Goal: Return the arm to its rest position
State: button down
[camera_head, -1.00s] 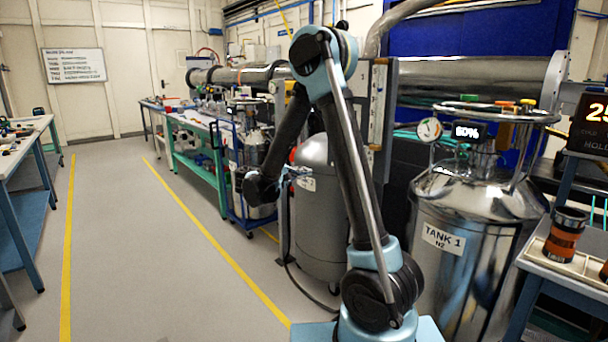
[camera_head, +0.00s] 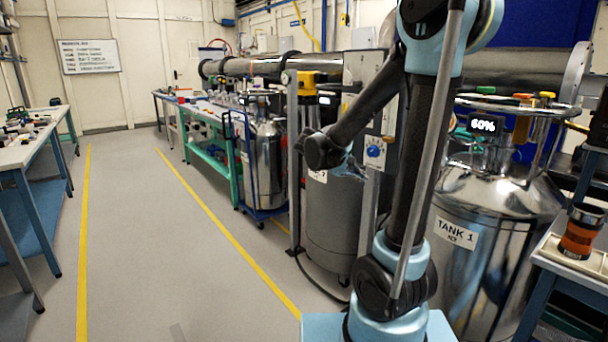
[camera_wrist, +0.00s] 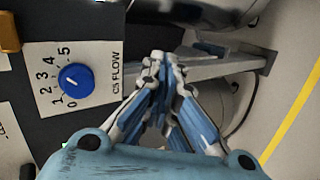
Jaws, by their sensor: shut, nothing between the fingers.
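My arm stands up from my blue base on the right side of the head view, bent at the top, with its forearm slanting down to the left. My gripper (camera_head: 350,168) is at the forearm's end, in front of a grey tank. In the wrist view my gripper (camera_wrist: 160,58) has its fingertips together, with nothing between them. A panel with a blue knob (camera_wrist: 75,83) marked "CS FLOW" lies just left of the fingers. The same blue knob (camera_head: 375,151) shows in the head view, right of my gripper. The fingers look apart from it.
Tank 1 (camera_head: 470,255), a steel vessel, stands right of my arm. The grey tank (camera_head: 330,235) stands behind my gripper. A side table with an orange-black cylinder (camera_head: 581,231) is at the right. The floor (camera_head: 150,240) between the yellow lines is clear.

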jog(key=s+d+f+m+g+y, duration=0.1)
jog(key=s+d+f+y, duration=0.1)
jog(key=s, duration=0.5)
jog(key=s+d+f+m+g+y, duration=0.1)
jog(key=s+d+f+y, duration=0.15)
jog(key=s, duration=0.45)
jog(key=s+a+f+m+y, duration=0.1)
jog(key=s+a+f+y, duration=0.1)
jog(key=s, duration=0.4)
jog(key=s+a+f+m+g+y, duration=0.1)
jog(key=s+a+f+m+y, duration=0.1)
jog(key=s, duration=0.5)
notch_tip(320, 180, down, 3)
jog(key=shift+s+a+r+y, duration=0.1)
jog(key=shift+s+a+y, duration=0.1)
jog(key=shift+a+y, duration=0.35)
jog(key=shift+w+d, duration=0.1)
jog(key=shift+d, duration=0.05)
jog(key=shift+w+f, duration=0.2)
jog(key=shift+w, duration=0.1)
